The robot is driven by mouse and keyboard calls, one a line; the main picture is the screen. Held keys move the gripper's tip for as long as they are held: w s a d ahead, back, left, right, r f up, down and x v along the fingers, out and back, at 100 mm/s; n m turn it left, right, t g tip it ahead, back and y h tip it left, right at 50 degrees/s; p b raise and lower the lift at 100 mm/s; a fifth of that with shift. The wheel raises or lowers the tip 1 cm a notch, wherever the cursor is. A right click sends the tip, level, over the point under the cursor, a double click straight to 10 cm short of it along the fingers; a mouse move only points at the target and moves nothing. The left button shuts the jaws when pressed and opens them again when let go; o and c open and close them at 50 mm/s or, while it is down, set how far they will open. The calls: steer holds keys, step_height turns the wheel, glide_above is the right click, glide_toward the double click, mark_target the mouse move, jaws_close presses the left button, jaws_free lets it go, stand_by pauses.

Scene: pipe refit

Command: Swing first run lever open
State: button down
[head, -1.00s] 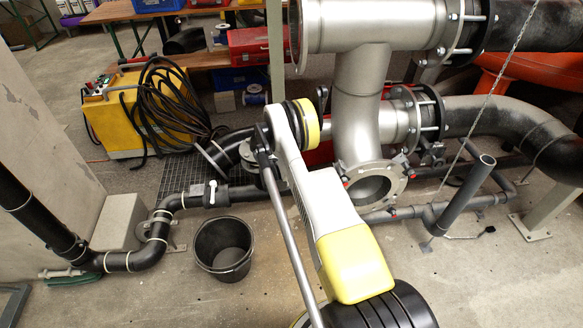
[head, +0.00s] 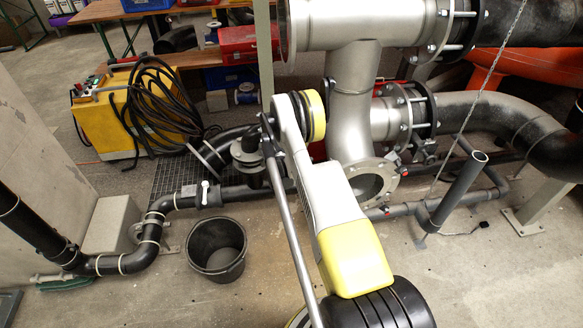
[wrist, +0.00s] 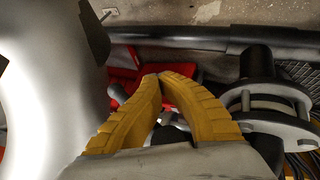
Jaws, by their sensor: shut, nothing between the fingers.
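A black pipe run crosses the floor at left in the head view. A small valve with a white lever (head: 205,190) sits on it, the lever standing roughly upright. I cannot tell whether this is the first run lever. My gripper (wrist: 158,77) shows in the wrist view with its two yellow fingers shut, tips together and empty. It is above a red object (wrist: 124,62) and beside a black flanged fitting (wrist: 265,115); no lever is clearly between the fingers. In the head view my arm hides the gripper. The flanged fitting also shows there (head: 248,153).
A large steel pipe (head: 350,110) stands close right of my arm, with an open flange (head: 372,183) low down. A black bucket (head: 216,250) stands on the floor in front of the run. A yellow machine (head: 125,115) with coiled hose is behind. Floor in front is clear.

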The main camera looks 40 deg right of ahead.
steer(key=d+r+h, duration=0.1)
steer(key=s+d+r+n+g+h, duration=0.1)
steer(key=shift+s+d+r+h, duration=0.1)
steer(key=shift+d+h, duration=0.2)
steer(key=shift+d, duration=0.1)
steer(key=shift+d+r+h, duration=0.1)
steer(key=shift+r+h, duration=0.45)
steer(key=shift+h, duration=0.05)
steer(key=shift+g, duration=0.3)
steer(key=shift+r, duration=0.1)
steer(key=shift+a+r+n, duration=0.2)
steer(key=shift+a+n, duration=0.1)
steer(key=shift+a, duration=0.25)
steer(key=v, duration=1)
steer(key=shift+s+a, duration=0.3)
steer(key=shift+s, duration=0.1)
